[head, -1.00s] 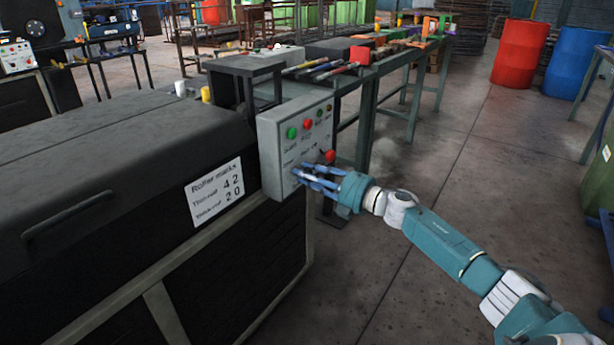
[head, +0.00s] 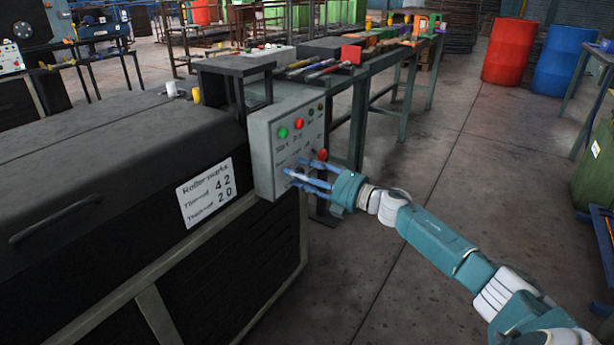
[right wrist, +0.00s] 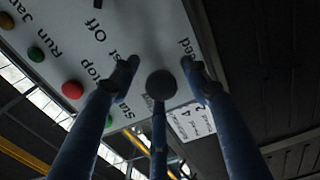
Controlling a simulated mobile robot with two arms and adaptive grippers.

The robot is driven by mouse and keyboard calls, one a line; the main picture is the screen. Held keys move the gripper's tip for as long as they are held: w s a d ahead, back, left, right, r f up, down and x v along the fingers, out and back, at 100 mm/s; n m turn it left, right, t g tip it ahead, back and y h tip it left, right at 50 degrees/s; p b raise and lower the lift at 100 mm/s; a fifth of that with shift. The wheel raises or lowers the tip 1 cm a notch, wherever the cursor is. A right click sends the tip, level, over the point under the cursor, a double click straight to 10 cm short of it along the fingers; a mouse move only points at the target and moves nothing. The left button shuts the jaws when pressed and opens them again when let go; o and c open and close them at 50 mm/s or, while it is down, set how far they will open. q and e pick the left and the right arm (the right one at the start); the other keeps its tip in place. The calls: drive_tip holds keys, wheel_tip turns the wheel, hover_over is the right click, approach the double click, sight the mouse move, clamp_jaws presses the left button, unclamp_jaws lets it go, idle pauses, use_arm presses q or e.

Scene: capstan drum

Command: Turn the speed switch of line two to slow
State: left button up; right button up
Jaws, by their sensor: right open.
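A light grey control panel (head: 262,140) is fixed to the end of a black machine and carries a green button (head: 283,133), red buttons and printed labels. My right gripper (head: 306,174) is at the lower part of its face, with its fingers open. In the right wrist view a dark round knob (right wrist: 161,84) shows between the spread fingers, beside a partly hidden label ending in "ed". I cannot tell whether any finger touches the knob, or which way it points. My left gripper is not in view.
A white sign (head: 206,193) reading "Roller marks" is on the machine's side. A bench with tools (head: 335,70) stands behind the panel. A red barrel (head: 511,52) and a blue barrel (head: 563,59) stand far right. The floor between is clear.

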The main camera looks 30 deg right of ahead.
drive_tip(key=v, duration=1.2)
drive_tip(key=shift+d+f, duration=0.1)
